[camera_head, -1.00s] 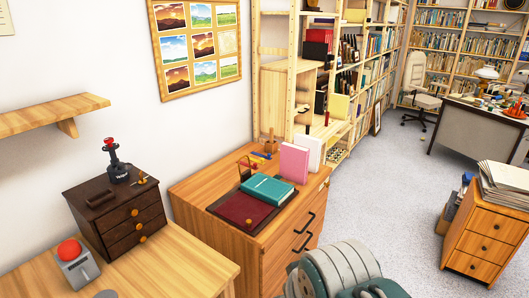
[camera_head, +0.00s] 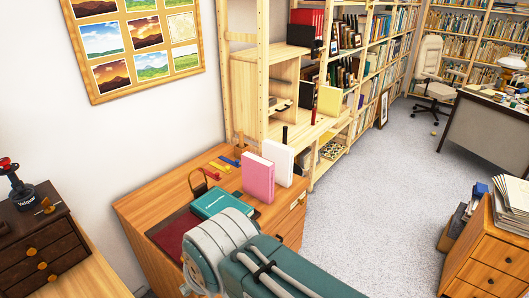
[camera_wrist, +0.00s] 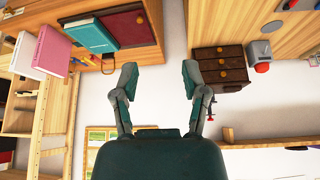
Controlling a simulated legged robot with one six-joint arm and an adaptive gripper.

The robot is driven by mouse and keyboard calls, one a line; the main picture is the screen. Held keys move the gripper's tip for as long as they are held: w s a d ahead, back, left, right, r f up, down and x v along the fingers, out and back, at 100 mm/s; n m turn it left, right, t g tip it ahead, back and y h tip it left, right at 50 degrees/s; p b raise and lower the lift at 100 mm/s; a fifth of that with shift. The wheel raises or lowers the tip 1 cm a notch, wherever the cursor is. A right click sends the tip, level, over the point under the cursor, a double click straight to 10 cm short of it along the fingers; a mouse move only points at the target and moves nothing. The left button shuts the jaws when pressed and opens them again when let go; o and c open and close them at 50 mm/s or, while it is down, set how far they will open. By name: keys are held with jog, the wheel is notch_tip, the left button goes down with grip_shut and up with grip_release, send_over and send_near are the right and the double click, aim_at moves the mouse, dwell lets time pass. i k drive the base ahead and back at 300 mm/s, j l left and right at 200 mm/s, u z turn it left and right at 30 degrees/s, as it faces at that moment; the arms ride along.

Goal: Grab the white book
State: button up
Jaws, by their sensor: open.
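The white book (camera_head: 280,163) stands upright on the wooden cabinet (camera_head: 150,204), just behind and right of an upright pink book (camera_head: 258,179). In the wrist view, which is upside down, the white book (camera_wrist: 20,52) is at the left edge beside the pink book (camera_wrist: 50,51). My gripper (camera_wrist: 159,78) is open and empty, its two fingers wide apart, with the books off to the left. In the head view my arm covers the front of the cabinet and the gripper itself is hidden.
A tall wooden shelf (camera_head: 263,90) rises behind the white book. A dark drawer box (camera_head: 36,252) stands at left. Carpet floor is free at right.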

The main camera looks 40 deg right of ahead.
aim_at(280, 154)
jog(key=i+l, duration=0.15)
jog(key=l, duration=0.55)
jog(key=i+l+u, duration=0.1)
jog(key=l, duration=0.6)
jog(key=i+l, duration=0.15)
jog(key=l, duration=0.55)
jog(key=i+l+u, duration=0.1)
jog(key=l, duration=1.35)
jog(key=i+u, duration=0.05)
jog(key=i, duration=0.05)
